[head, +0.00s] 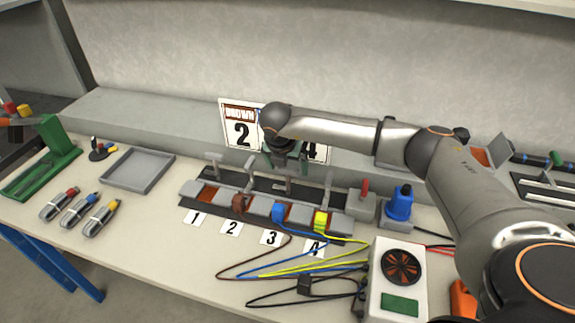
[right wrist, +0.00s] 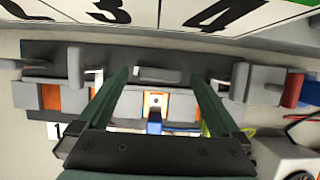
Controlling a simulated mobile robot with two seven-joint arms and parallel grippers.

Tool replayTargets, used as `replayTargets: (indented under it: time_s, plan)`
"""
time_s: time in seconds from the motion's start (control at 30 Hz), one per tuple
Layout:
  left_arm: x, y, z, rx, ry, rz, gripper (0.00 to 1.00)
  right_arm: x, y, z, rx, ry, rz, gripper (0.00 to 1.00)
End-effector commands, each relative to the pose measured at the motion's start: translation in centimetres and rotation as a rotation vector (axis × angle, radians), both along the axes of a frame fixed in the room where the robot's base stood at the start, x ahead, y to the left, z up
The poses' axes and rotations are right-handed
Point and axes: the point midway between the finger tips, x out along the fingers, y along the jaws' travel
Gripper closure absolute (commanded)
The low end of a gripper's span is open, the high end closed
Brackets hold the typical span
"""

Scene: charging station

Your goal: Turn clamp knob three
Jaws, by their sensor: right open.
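The clamp fixture is a grey bar (head: 258,207) with several slots, marked by number cards on the table. Blue and yellow connectors sit at card 3 (head: 271,238) and card 4 (head: 315,248). My right gripper (head: 287,165) points down over the third clamp and hides most of its knob in the head view. In the right wrist view its green fingers are apart, and the grey bar-shaped clamp knob three (right wrist: 157,75) lies between them, crosswise in the picture. I cannot tell whether they touch it. The blue connector (right wrist: 154,123) is below it. My left gripper is not in view.
Neighbouring clamp knobs stand close on both sides, including knob four (head: 328,182). A number sign (head: 240,127) stands behind the fixture. Cables (head: 285,262) and a fan box (head: 400,275) lie in front and to the right. A grey tray (head: 138,170) is at left.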

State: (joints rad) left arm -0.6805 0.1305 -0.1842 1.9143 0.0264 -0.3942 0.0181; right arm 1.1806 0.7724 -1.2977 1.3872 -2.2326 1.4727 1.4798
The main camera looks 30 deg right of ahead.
Motion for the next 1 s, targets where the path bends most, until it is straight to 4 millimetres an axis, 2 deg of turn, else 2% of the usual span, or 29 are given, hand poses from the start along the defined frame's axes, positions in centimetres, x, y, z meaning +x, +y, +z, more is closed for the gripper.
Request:
replayTargets:
  time_s: [0.3,1.0]
  plan:
    - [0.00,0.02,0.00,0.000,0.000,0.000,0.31,0.05,-0.04,-0.20,0.000,0.000,0.001,0.02]
    - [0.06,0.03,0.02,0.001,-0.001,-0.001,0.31,0.04,-0.06,-0.14,0.000,0.000,0.000,0.81]
